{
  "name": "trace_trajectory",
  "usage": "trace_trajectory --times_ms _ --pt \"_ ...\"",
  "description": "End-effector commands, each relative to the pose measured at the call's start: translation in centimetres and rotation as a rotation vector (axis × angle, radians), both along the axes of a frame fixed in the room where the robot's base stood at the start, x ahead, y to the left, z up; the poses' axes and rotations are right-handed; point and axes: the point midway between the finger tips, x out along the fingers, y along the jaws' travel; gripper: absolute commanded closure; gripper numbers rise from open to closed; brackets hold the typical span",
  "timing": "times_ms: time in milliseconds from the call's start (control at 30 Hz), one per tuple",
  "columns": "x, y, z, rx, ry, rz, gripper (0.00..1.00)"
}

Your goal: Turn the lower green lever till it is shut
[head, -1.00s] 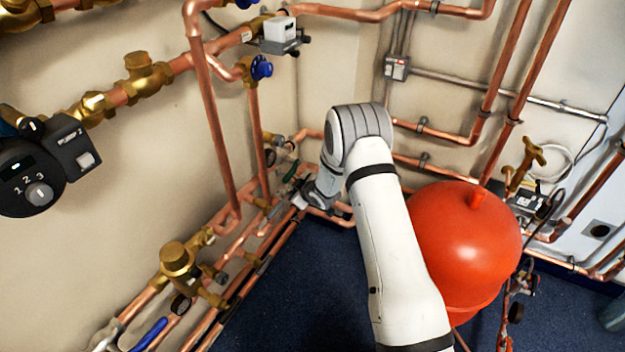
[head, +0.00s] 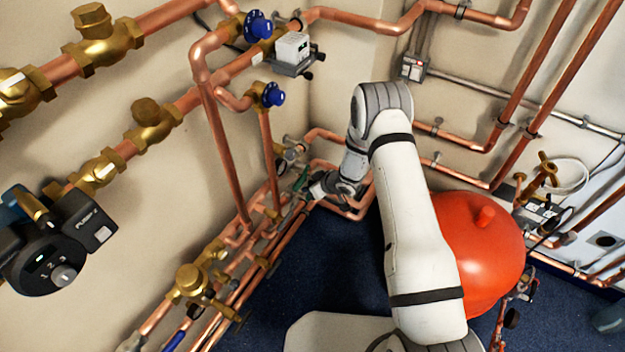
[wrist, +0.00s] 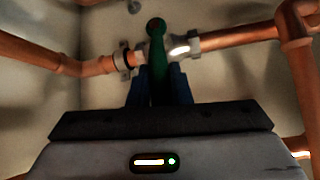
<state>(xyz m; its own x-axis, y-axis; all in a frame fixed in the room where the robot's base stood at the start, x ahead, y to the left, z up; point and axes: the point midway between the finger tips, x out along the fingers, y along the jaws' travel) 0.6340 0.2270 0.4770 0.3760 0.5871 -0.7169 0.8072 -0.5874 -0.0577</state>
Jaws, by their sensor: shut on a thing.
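The lower green lever (wrist: 157,45) stands upright in the middle of the wrist view, in front of a copper pipe with metal fittings. My gripper (wrist: 160,85) is shut on the lever, with a blue finger on each side of it. The lever's lower part is hidden by my gripper's body. In the head view the green lever (head: 301,178) is small, low by the corner of the walls, and my gripper (head: 312,190) reaches it from the right.
Copper pipes (head: 225,150) run along the left wall and around the corner. A red tank (head: 480,245) stands right of my arm. A pump with a dial (head: 45,260) is at the left. Blue floor (head: 350,265) is open between the low pipes and my arm.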

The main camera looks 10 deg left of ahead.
Motion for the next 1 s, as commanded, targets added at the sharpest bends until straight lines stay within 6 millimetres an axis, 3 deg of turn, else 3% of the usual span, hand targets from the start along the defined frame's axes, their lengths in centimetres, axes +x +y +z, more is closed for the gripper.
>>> trace_trajectory --times_ms 33,300,333,567,833,1000 --pt "0.7 -0.2 0.4 0.006 -0.010 -0.013 1.00" --pt "1.0 -0.7 0.5 0.010 -0.012 -0.021 1.00" --pt "1.0 -0.8 0.5 0.010 -0.012 -0.021 0.80" --pt "1.0 -1.1 0.4 0.009 -0.011 -0.023 0.61" --pt "0.7 -1.3 0.5 0.006 -0.008 -0.022 0.61" --pt "0.0 -2.6 2.2 0.007 -0.009 -0.023 0.61"
